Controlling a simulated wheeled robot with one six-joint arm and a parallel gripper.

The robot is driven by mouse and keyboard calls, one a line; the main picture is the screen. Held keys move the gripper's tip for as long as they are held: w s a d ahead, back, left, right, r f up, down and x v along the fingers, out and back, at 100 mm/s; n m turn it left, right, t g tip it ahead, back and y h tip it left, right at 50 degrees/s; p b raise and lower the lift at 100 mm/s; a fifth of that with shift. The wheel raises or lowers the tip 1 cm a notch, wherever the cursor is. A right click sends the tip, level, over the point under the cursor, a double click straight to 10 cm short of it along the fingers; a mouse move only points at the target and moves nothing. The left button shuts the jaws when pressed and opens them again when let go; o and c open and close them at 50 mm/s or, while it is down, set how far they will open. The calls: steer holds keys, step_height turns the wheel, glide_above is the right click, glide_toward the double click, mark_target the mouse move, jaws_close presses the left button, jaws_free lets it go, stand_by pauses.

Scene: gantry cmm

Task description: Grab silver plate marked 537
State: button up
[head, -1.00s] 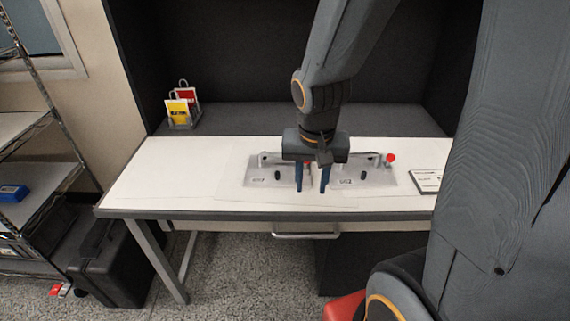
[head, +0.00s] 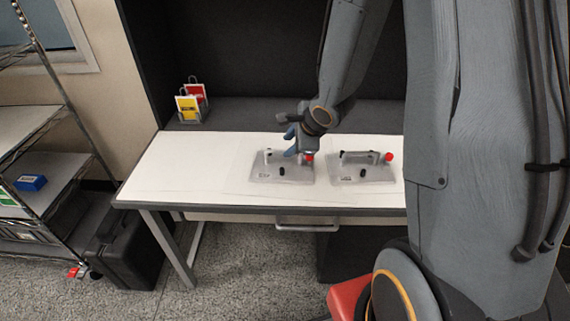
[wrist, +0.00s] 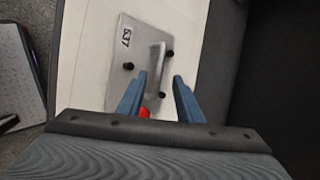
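The silver plate marked 537 (wrist: 127,62) lies on the white table top in the wrist view, with a raised bar handle (wrist: 157,56), black knobs and a red knob (wrist: 144,112). In the head view it appears to be the left of two plates (head: 270,177); its label is too small there to read surely. My gripper (wrist: 160,76) is open, its blue fingers apart, with the handle lying ahead of the gap. In the head view my gripper (head: 291,142) hangs over the back right of the left plate, and contact cannot be told.
A second silver plate (head: 350,174) with a handle and red knob lies close to the right. A rack with yellow and red cards (head: 188,106) stands on the grey back ledge. A dark back panel (head: 240,60) rises behind. The table's left part is clear.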

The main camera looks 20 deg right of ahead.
glide_above(283, 159)
steer(key=s, duration=0.2)
steer(key=f, duration=0.4)
steer(key=f+b, duration=0.1)
steer(key=f, duration=0.1)
steer(key=shift+a+f, duration=0.1)
steer(key=shift+a, duration=0.2)
jaws_close()
steer(key=shift+s, duration=0.1)
stand_by(0.7)
